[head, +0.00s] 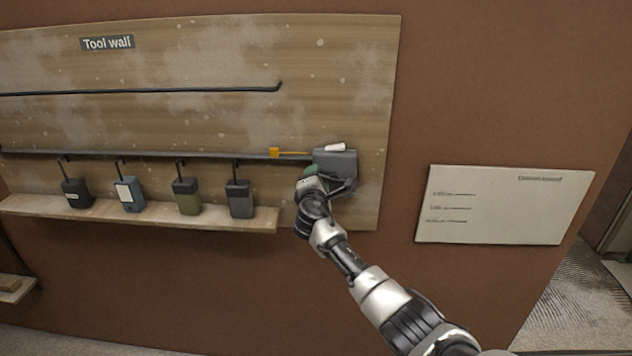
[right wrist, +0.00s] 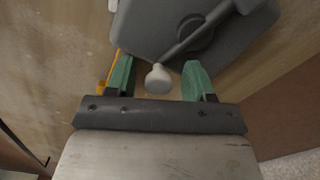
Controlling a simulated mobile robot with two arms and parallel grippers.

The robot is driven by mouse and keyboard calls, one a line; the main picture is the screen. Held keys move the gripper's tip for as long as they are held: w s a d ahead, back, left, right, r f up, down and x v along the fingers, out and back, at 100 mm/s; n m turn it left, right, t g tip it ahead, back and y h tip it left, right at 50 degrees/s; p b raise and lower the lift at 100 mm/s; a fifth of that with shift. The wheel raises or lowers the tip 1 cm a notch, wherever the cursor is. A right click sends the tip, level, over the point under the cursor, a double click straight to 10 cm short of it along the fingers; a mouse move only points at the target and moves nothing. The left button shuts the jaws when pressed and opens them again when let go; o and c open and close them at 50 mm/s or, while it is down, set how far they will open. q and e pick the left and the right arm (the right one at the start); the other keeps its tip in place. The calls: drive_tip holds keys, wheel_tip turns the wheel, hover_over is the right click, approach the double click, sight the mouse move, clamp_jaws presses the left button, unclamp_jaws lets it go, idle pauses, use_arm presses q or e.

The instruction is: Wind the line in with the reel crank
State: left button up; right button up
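The grey reel (head: 338,163) is mounted at the right end of the rail on the tool wall. It also fills the top of the right wrist view (right wrist: 150,25). Its crank arm (right wrist: 195,38) runs from the hub down to a pale round knob (right wrist: 158,79). An orange tab on a line (head: 274,152) sticks out to the left of the reel. My right gripper (head: 312,172) is at the reel's lower left. In the right wrist view its green fingers (right wrist: 158,80) are open, with the knob between them and gaps on both sides. My left gripper is not in view.
Several handheld radios (head: 129,194) hang from the rail above a wooden shelf (head: 150,218), left of my right arm. A dark bar (head: 150,91) runs above. A white notice board (head: 503,205) is on the wall at the right. The wall between is clear.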

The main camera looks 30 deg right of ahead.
drive_tip(key=shift+a+f, duration=0.1)
drive_tip(key=shift+a, duration=0.05)
drive_tip(key=b+v, duration=0.1)
drive_tip(key=v, duration=0.9)
drive_tip(key=shift+s, duration=0.35)
drive_tip(key=shift+a, duration=0.1)
